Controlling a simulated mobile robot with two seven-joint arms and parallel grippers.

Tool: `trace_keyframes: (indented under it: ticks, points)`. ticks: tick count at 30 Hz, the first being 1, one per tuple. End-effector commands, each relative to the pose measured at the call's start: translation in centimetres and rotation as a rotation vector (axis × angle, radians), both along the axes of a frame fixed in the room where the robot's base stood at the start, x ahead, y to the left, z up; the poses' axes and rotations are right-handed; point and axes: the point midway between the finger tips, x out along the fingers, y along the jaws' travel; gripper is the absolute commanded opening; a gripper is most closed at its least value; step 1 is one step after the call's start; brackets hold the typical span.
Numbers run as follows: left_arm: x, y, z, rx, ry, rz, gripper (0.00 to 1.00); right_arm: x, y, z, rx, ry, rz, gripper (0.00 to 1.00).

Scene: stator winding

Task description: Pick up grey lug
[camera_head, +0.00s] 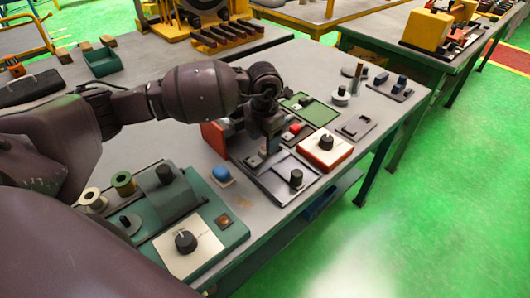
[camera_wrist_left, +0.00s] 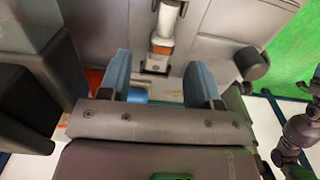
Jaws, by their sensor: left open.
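My left gripper (camera_head: 262,143) reaches down over the middle of the grey workbench, above a dark tray. In the left wrist view its two blue fingers (camera_wrist_left: 159,78) stand apart with a gap between them. A small grey piece (camera_head: 254,161), possibly the grey lug, lies on the tray close by the gripper; I cannot tell whether they touch. In the wrist view a pale cylindrical part with an orange band (camera_wrist_left: 164,30) and a dark end lies just beyond the fingertips. The gripper and wrist hide part of the tray. My right gripper is not in view.
A red-sided white box with a black knob (camera_head: 326,143) stands right of the gripper. A green mat (camera_head: 311,111) lies behind. The bench's right front edge is close.

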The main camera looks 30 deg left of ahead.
Motion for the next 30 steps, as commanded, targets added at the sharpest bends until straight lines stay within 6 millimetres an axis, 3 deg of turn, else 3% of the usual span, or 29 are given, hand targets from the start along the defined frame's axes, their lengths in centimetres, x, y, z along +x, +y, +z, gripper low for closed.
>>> trace_keyframes:
  ticks: [7, 15, 25, 30]
  points:
    - [-0.6, 0.0, -3.4, -0.001, 0.004, 0.0, 0.57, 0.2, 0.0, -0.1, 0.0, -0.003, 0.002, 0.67]
    - [-0.5, 0.0, -3.7, 0.001, 0.002, 0.0, 0.57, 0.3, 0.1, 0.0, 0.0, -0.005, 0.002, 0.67]
    - [-0.5, 0.0, -3.6, 0.001, 0.002, 0.0, 0.07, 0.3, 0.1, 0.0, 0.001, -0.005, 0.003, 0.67]
    - [-0.5, 0.0, -3.6, 0.0, 0.001, 0.0, 0.07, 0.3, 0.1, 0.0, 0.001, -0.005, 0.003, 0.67]
